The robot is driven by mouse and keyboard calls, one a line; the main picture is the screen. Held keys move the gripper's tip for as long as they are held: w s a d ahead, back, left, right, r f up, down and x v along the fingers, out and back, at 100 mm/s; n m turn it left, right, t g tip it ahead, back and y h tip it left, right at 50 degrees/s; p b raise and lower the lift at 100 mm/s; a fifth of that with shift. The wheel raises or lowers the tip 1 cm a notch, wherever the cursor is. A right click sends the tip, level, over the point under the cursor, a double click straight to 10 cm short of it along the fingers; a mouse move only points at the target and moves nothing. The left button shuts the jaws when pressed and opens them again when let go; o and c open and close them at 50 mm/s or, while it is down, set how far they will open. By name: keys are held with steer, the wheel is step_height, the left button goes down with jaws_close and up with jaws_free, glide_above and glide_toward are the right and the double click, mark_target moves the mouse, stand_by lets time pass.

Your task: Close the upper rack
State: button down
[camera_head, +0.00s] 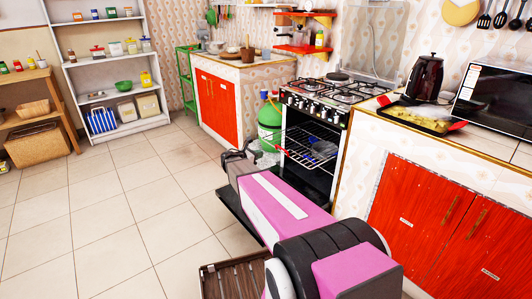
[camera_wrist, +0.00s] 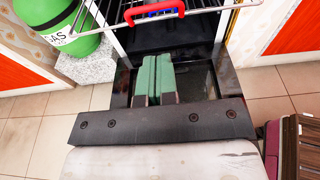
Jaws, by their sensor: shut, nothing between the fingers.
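The upper rack (camera_head: 312,146) is a wire rack that juts out of the open oven (camera_head: 318,110) in the head view. Its front bar carries a red handle (camera_head: 283,152). In the wrist view, the red handle (camera_wrist: 154,10) and wire front of the rack cross the top of the picture. My gripper (camera_wrist: 158,58) is shut and empty, its green-padded fingers pointing toward the oven, just short of the handle in the picture. The fingers appear apart from the handle. In the head view, my arm hides part of the oven front, and the fingertips are hard to make out.
The black oven door (camera_head: 238,212) is folded down below the rack. A green gas cylinder (camera_head: 269,124) stands left of the oven, also in the wrist view (camera_wrist: 75,28). Red cabinet doors (camera_head: 425,215) stand to the right. The tiled floor at left is clear.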

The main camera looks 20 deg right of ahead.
mark_target(311, 142)
steer(key=x, duration=1.3)
steer(key=shift+w+d+f, duration=0.1)
steer(key=shift+d+f, duration=0.05)
steer(key=shift+d, duration=0.15)
steer(key=shift+d, duration=0.1)
steer(key=r+x, duration=0.1)
steer(key=x, duration=0.7)
steer(key=r+x, duration=0.2)
steer(key=x, duration=0.6)
steer(key=r+x, duration=0.1)
steer(key=x, duration=0.7)
steer(key=shift+w+d+r, duration=0.35)
steer(key=shift+d, duration=0.25)
steer(key=shift+d, duration=0.1)
